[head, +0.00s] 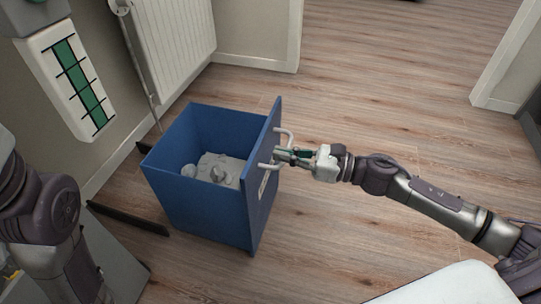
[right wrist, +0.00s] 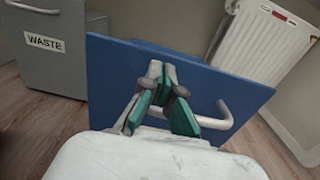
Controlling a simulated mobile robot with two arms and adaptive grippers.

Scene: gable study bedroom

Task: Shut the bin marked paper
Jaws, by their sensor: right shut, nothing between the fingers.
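A blue bin (head: 204,212) stands out over the floor, open at the top, with pale crumpled pieces (head: 216,171) inside. Its blue front panel (head: 262,205) faces right and carries a pale bar handle (head: 288,136) and a white label too small to read. My right gripper (head: 279,155) is at the handle, in front of the panel, shut and empty. In the right wrist view, its green-padded fingers (right wrist: 160,72) come together before the blue panel (right wrist: 115,72), and the handle (right wrist: 215,122) shows beside them. Whether they touch it is unclear.
Dark rails (head: 128,219) lie low beside the bin. A radiator (head: 177,42) stands on the wall behind. A grey front marked WASTE (right wrist: 48,50) is at left in the right wrist view. Wooden floor (head: 395,95) is clear to the right.

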